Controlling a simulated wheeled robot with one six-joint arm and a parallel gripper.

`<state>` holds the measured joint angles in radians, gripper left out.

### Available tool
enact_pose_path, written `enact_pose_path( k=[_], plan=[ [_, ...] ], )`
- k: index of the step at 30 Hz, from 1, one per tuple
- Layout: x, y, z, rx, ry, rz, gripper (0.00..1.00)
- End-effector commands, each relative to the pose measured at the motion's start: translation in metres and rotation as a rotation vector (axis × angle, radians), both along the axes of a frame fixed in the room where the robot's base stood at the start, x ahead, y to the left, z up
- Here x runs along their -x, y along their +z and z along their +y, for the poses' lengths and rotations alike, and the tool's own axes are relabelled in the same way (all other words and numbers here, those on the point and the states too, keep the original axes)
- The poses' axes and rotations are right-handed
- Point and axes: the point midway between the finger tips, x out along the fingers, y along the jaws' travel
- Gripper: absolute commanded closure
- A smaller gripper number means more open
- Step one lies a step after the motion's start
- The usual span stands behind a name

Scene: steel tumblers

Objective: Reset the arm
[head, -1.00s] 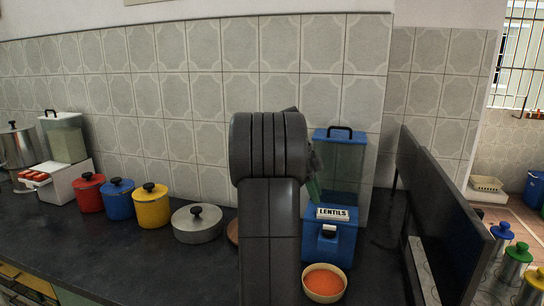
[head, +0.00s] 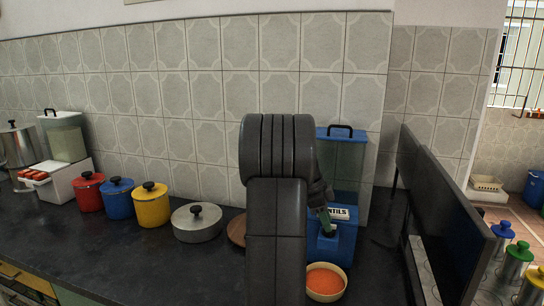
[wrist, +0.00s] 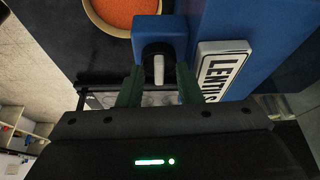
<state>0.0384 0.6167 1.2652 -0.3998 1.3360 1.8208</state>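My gripper (wrist: 158,76) shows in the wrist view with its two green fingers spread apart. A pale lever (wrist: 158,70) on the blue lentils dispenser shows between the fingers with a gap on each side. In the head view my gripper (head: 328,218) is in front of the blue dispenser (head: 343,245) and covers part of its label. My arm hides part of the counter and wall behind it. A bowl of orange lentils (head: 325,282) stands below the dispenser front; it also shows at the top of the wrist view (wrist: 125,12).
Left of my arm stand a lidded steel pot (head: 197,222) and yellow (head: 151,205), blue (head: 118,198) and red (head: 88,192) canisters. A dark upright panel (head: 440,205) bounds the right side. The counter front at left (head: 130,255) is clear.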

Motion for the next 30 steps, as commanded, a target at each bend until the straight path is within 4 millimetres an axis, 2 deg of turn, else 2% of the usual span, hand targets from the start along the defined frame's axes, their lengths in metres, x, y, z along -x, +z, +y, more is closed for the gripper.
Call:
enact_pose_path(
  k=[12,30],
  plan=[
    [0.0058,0.0017,0.0001,0.0,0.381,0.0,0.68],
    [0.0112,0.0038,-0.0026,-0.001,0.857,0.002,0.68]
  ],
)
